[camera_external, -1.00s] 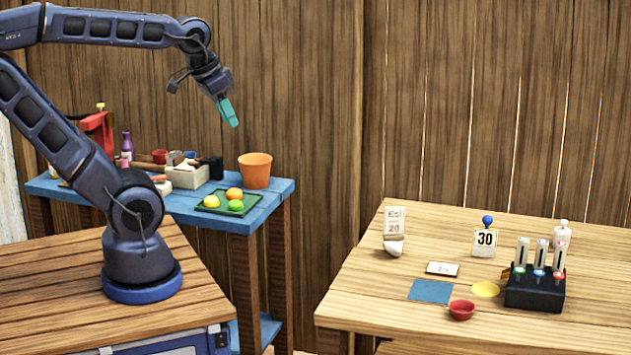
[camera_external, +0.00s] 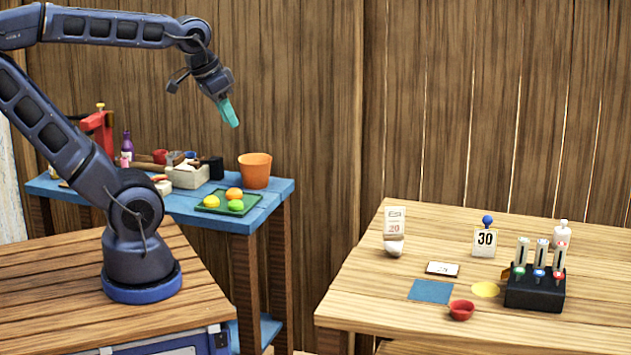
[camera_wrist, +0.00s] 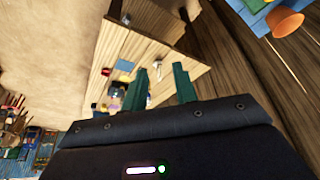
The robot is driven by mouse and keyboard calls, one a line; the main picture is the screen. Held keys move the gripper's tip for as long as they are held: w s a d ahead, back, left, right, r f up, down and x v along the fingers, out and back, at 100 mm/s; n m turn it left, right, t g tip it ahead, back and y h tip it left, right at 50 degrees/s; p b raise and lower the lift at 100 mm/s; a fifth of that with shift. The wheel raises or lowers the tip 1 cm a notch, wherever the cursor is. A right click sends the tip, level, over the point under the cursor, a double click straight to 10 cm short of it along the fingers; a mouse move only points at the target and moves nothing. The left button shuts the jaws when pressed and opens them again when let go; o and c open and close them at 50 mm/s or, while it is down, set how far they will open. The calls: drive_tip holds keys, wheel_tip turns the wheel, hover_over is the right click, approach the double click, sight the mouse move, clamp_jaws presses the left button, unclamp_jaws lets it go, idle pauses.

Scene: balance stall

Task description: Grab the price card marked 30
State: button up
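The price card marked 30 (camera_external: 485,240) stands upright on the right-hand wooden table, with a blue round knob (camera_external: 487,221) showing just above it. Another card marked 20 (camera_external: 394,224) stands to its left on a pale base. A small dark-edged card (camera_external: 443,268) lies flat in front, its marking too small to read. My gripper (camera_external: 229,112) hangs high on the left, far from the cards, pointing down. In the wrist view my gripper (camera_wrist: 162,86) has its two green fingers apart with nothing held between them. I cannot pick out the 30 card in the wrist view.
A black holder (camera_external: 535,290) with several upright tubes stands right of the cards. A red bowl (camera_external: 461,310), yellow disc (camera_external: 485,289), blue square (camera_external: 431,291) and white bottle (camera_external: 562,233) share the table. A blue bench (camera_external: 270,192) with an orange pot (camera_external: 255,170) is behind my arm.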

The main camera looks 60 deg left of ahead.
drive_tip(key=shift+o, duration=0.6)
drive_tip(key=shift+w, duration=0.1)
drive_tip(key=n+g+h, duration=0.1)
drive_tip(key=n+h, duration=0.2)
drive_tip(key=n, duration=2.5)
hover_over(482, 228)
drive_tip(key=s+a, duration=0.2)
drive_tip(key=s, duration=0.1)
wheel_tip(482, 228, down, 26)
drive_tip(key=shift+w+a+x, duration=0.1)
drive_tip(key=shift+w+x, duration=0.05)
drive_tip(key=shift+x, duration=2.45)
drive_tip(key=shift+w+a+x, duration=0.1)
drive_tip(key=shift+x, duration=2.45)
clamp_jaws()
